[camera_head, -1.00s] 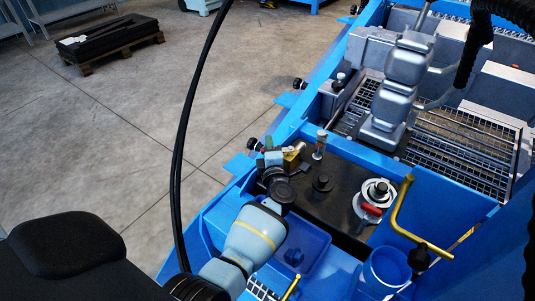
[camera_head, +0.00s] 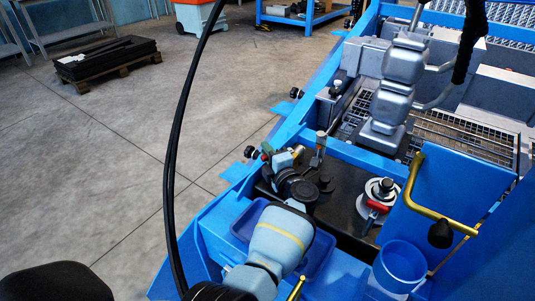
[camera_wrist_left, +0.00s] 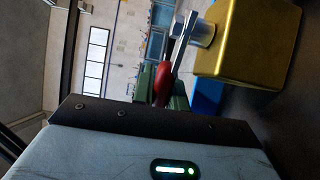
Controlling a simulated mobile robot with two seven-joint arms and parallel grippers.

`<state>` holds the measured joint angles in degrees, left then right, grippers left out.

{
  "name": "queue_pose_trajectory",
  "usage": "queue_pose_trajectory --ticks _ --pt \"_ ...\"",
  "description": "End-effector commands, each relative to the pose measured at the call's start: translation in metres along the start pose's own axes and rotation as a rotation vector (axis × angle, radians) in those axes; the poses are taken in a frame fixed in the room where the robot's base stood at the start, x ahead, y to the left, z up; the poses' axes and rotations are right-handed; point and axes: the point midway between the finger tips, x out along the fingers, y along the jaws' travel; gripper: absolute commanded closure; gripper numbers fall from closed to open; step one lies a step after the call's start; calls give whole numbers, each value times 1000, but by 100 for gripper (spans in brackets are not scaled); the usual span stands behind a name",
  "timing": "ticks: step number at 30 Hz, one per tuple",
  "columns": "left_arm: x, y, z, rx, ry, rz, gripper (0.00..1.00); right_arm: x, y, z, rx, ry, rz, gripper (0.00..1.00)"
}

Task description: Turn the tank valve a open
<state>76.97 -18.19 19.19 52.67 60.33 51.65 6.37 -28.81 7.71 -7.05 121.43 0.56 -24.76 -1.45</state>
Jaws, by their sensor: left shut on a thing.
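In the left wrist view, a yellow valve block (camera_wrist_left: 245,45) carries a metal lever (camera_wrist_left: 182,45) with a red grip (camera_wrist_left: 162,82). My left gripper (camera_wrist_left: 161,88) is shut on the red grip, with green finger pads on both sides of it. In the head view, my left gripper (camera_head: 277,158) is at the far left corner of the black tank top (camera_head: 345,215). There the wrist hides most of the valve block. My right gripper is not in view.
A second red lever (camera_head: 377,206) sits by a silver ring fitting on the tank top. An upright metal fitting (camera_head: 320,145) stands close to the wrist. A bent brass pipe (camera_head: 415,190) and blue bucket (camera_head: 400,265) are at the right. Open floor lies left.

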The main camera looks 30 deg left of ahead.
Motion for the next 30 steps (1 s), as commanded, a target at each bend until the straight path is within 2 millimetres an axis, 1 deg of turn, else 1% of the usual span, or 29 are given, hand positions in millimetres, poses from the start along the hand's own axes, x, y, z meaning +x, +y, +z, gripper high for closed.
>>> queue_pose_trajectory --ticks 4,5,9,10,24,30 --pt "0 -2 0 1 0 -3 100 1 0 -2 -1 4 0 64" --pt "0 -2 0 1 0 -3 84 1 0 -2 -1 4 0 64" --pt "0 -1 0 1 -1 -2 66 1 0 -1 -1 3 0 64" --pt "0 -1 0 1 -1 -2 64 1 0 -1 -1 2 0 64" --pt "0 0 -1 0 -4 0 64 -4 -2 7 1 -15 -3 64" --pt "-3 4 -7 1 -55 2 64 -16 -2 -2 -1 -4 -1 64"
